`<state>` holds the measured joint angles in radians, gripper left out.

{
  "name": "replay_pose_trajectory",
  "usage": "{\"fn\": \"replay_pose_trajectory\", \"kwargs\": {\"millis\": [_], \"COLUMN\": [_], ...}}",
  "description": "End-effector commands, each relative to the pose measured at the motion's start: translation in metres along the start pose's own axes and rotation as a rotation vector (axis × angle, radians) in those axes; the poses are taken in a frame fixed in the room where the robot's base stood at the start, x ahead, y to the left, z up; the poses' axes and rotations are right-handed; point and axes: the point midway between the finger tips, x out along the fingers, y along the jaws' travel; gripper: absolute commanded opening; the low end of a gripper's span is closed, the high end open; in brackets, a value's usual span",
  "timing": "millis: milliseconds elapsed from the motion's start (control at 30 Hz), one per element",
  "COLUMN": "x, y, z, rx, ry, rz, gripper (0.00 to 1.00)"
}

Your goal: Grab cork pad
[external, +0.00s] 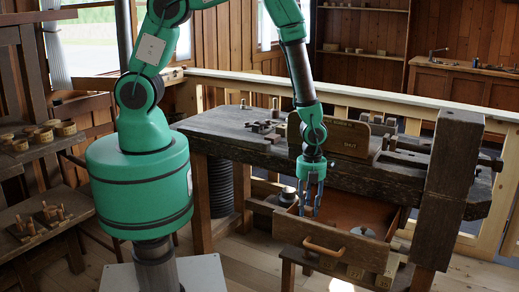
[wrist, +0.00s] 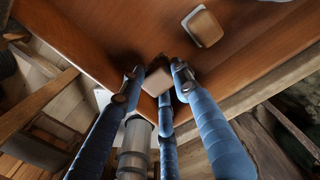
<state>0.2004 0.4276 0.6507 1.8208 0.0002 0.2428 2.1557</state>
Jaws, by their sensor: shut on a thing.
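My gripper (external: 309,209) reaches down into an open drawer (external: 372,222) below the workbench. In the wrist view its blue fingers (wrist: 157,84) are closed around a small tan block (wrist: 155,79), which looks like the cork pad. The fingers hide part of it, and I cannot tell whether it still touches the drawer floor. A second tan piece with a pale edge (wrist: 205,28) lies apart on the reddish-brown drawer floor in the wrist view. The held block is hidden in the external view.
The drawer front with its wooden handle (external: 322,247) stands close to my gripper. The dark workbench top (external: 225,124) is just behind, with wooden pieces on it and a brown upright board (external: 342,137). A thick post (external: 446,190) stands to the right.

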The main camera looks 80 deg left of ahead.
Motion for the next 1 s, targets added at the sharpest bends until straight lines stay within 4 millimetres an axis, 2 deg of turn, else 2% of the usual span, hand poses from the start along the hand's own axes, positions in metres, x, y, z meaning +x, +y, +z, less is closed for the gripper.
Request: {"fn": "replay_pose_trajectory", "kwargs": {"millis": [33,200,400,600,1000], "x": [-0.01,-0.035,-0.056,-0.062,-0.062], "y": [-0.001,-0.001,-0.001,0.0,0.0], "z": [0.001,0.001,0.0,0.0,0.0], "rx": [0.0,0.0,0.0,0.0,0.0], "ry": [-0.002,-0.002,-0.001,0.0,0.0], "rz": [-0.003,-0.003,-0.002,0.0,0.0], "gripper": [0.09,0.09,0.09,0.09,0.09]}}
